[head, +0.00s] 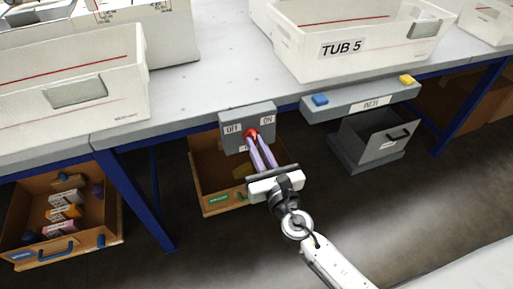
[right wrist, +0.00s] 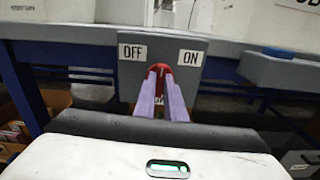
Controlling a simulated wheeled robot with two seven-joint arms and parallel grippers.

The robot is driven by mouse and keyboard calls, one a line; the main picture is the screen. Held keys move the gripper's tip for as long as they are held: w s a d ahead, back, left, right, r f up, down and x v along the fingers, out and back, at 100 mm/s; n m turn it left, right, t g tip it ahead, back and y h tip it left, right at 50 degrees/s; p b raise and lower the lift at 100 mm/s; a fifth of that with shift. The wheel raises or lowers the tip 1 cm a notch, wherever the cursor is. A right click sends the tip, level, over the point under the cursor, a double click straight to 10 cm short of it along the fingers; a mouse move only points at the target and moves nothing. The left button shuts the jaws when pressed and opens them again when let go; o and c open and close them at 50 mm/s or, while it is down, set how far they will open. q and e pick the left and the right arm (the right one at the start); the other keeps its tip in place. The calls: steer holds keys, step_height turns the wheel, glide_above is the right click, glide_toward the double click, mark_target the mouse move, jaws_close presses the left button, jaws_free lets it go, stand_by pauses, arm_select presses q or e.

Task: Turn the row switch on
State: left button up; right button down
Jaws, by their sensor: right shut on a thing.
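The row switch is a grey box (head: 247,117) on the front edge of the bench, with an OFF label at its left and an ON label at its right. It also shows in the right wrist view (right wrist: 188,73). Its red handle (head: 252,133) sits between the two labels; in the right wrist view the red handle (right wrist: 160,68) shows between and above my fingertips. My right gripper (head: 256,144) is shut on the red handle, its fingers hiding the handle's lower part. I cannot tell the handle's exact tilt. My left gripper is not in view.
A grey bar (head: 348,103) with a blue and a yellow button is to the right of the switch. An open grey drawer (head: 376,146) hangs below it. A cardboard bin (head: 211,180) stands below and behind the switch. White tubs, one marked TUB 5 (head: 343,48), stand on the bench.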

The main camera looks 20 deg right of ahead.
steer(key=m+b, duration=0.2)
steer(key=m, duration=0.4)
steer(key=shift+f, duration=0.15)
steer(key=shift+m+b, duration=0.45)
steer(key=shift+m, duration=0.55)
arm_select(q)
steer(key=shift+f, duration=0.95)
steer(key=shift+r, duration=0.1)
arm_select(e)
steer(key=shift+m, duration=0.3)
steer(key=c, duration=1.9)
jaws_free()
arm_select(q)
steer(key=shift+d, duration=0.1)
arm_select(e)
steer(key=shift+o, duration=0.4)
